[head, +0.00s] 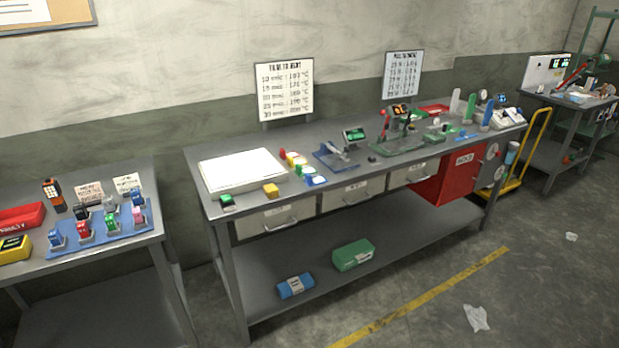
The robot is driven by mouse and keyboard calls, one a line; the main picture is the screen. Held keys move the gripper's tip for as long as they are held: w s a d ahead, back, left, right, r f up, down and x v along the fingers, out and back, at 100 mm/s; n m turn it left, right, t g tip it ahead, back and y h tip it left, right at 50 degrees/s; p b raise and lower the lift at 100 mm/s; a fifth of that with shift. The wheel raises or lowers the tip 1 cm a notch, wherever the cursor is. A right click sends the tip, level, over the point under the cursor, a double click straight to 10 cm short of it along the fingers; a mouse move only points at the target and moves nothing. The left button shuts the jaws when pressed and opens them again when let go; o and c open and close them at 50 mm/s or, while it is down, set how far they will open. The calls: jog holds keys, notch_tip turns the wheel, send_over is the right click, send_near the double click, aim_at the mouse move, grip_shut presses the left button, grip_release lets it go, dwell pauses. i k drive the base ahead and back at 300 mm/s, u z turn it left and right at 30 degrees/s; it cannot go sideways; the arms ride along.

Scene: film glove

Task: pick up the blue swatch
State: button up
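A small blue piece (315,181), which looks like the blue swatch, lies at the front edge of the middle workbench (330,200). It is at the near end of a short row of coloured pieces, with a green one (308,170), a yellow one (296,159) and a red one (283,153) behind it. Its exact shape is too small to tell. My gripper is not in view.
A white slab (241,169), a yellow block (270,190) and a blue device (335,156) stand near the row. Drawers (352,192) hang under the bench top. A left table (90,260) holds several devices. The floor in front is mostly clear.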

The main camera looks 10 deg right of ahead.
aim_at(311, 181)
jog(key=i, duration=0.75)
jog(key=u, duration=4.55)
jog(key=i, duration=0.1)
jog(key=z, duration=2.85)
jog(key=k, duration=0.35)
jog(key=u, duration=0.35)
